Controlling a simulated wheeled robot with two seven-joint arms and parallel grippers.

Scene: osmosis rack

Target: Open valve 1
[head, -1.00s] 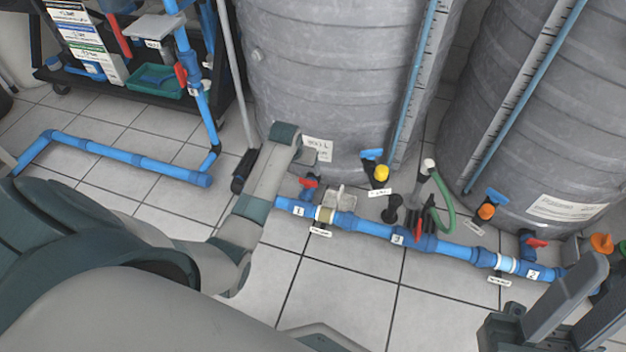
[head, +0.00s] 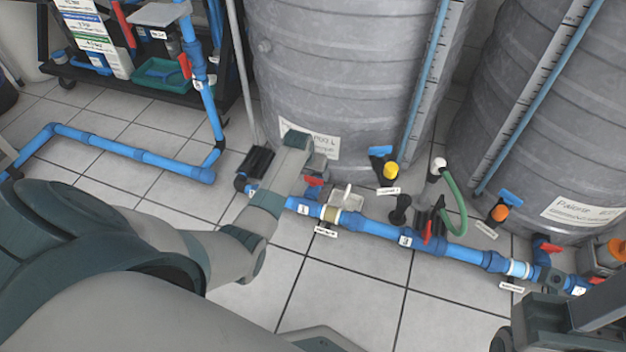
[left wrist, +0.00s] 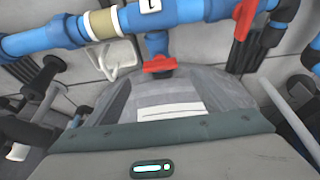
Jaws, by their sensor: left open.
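Valve 1 is the red-handled valve (head: 313,182) on a blue stub behind the blue pipe, by the label "1" (head: 303,209). In the left wrist view its red handle (left wrist: 160,65) sits near the middle, just off the pipe (left wrist: 185,12). My left gripper (head: 319,166) is open beside the handle, between the pipe and the tank. The wrist hides much of it, and I cannot tell whether it touches the handle. My right gripper (head: 585,312) is cut off at the lower right of the head view, away from valve 1.
Large grey tanks (head: 340,80) stand close behind the pipe. A white-handled fitting (head: 347,197), a black valve (head: 400,208) and a red handle (head: 428,232) with a green hose lie to the right.

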